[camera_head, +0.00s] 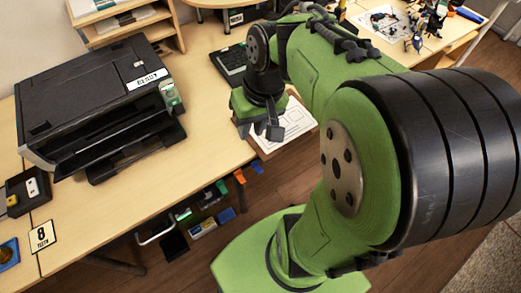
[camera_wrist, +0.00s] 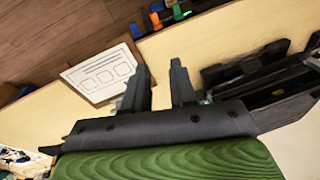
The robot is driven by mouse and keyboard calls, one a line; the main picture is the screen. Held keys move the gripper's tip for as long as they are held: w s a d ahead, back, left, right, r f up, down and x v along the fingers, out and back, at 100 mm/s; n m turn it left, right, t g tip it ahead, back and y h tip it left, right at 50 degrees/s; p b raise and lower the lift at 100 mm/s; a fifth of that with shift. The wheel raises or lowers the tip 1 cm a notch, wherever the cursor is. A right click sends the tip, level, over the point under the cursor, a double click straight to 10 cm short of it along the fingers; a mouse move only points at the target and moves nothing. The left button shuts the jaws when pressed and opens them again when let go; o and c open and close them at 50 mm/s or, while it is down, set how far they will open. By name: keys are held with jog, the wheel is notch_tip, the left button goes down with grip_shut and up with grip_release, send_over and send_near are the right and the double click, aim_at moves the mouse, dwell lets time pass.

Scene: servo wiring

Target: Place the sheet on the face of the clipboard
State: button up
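The clipboard (camera_head: 264,152) is a brown board at the table's front edge, right of the printer and partly hidden behind my gripper. A white sheet (camera_head: 297,118) with printed lines and boxes lies over its face, leaving brown showing along the edge. In the wrist view the sheet (camera_wrist: 100,74) lies left of my fingers, with a brown strip of clipboard (camera_wrist: 133,51) beside it. My gripper (camera_head: 266,130) is above the near left part of the clipboard. In the wrist view my gripper (camera_wrist: 159,64) has its two fingers apart with nothing seen between them.
A black printer (camera_head: 95,95) fills the table's left part. A dark keyboard (camera_head: 232,62) lies behind my gripper. Small bins and coloured items (camera_head: 203,205) hang below the front edge. Bare tabletop (camera_head: 195,125) lies between printer and clipboard.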

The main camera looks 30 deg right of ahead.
jog(key=s+a+r+n+t+h, duration=0.1)
jog(key=s+a+r+t, duration=0.2)
jog(key=s, duration=0.5)
jog(key=shift+s+r+n+t+h, duration=0.3)
jog(key=shift+s+r+t, duration=0.05)
jog(key=shift+r+t, duration=0.15)
jog(key=shift+r, duration=0.1)
